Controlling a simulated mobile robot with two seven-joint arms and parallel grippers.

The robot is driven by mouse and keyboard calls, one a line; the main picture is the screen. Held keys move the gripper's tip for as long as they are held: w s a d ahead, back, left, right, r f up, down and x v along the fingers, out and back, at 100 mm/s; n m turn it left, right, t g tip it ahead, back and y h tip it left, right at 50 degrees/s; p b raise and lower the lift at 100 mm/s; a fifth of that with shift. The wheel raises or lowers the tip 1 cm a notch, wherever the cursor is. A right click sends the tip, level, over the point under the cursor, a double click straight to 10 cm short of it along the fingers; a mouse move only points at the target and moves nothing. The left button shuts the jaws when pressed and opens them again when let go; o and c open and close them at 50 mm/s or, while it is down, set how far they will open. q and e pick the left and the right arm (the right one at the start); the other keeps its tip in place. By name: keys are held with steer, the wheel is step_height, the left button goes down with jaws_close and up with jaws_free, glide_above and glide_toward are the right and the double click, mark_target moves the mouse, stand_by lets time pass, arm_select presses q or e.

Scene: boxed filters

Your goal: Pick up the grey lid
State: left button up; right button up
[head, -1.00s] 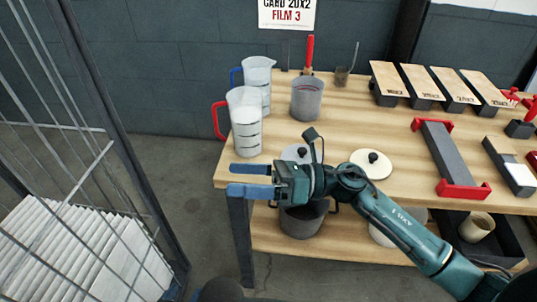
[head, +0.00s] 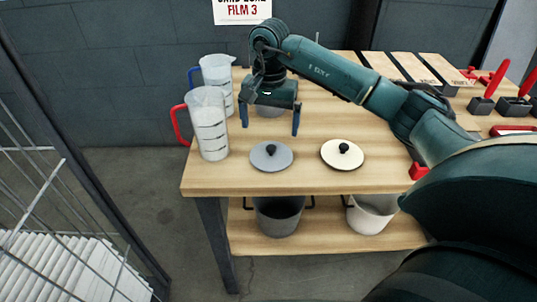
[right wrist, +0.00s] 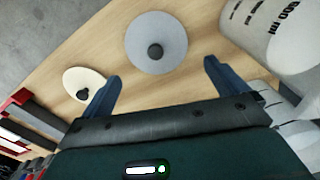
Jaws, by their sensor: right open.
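The grey lid (head: 262,158), a flat disc with a black knob, lies on the tabletop near the front edge. It also shows in the right wrist view (right wrist: 146,48), beyond the fingertips. My right gripper (head: 270,130) is open and empty, pointing down above the table just behind the lid in the head view. Its two blue fingers show spread apart in the right wrist view (right wrist: 160,72). The lid is not between the fingers. My left gripper is not in view.
A cream lid (head: 330,160) lies right of the grey lid. A red-handled jug (head: 212,140) and a blue-handled jug (head: 217,72) stand left of my right gripper. A grey pot (head: 278,217) and a white pot (head: 371,215) sit on the lower shelf. A wire cage (head: 50,200) is at left.

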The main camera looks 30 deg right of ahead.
mark_target(272, 145)
step_height(272, 145, down, 3)
steer(key=f, duration=0.2)
steer(key=f+p, duration=0.1)
steer(key=f, duration=0.1)
steer(key=shift+s+d, duration=0.25)
steer(key=shift+f, duration=0.6)
steer(key=shift+c, duration=0.6)
steer(key=c, duration=0.4)
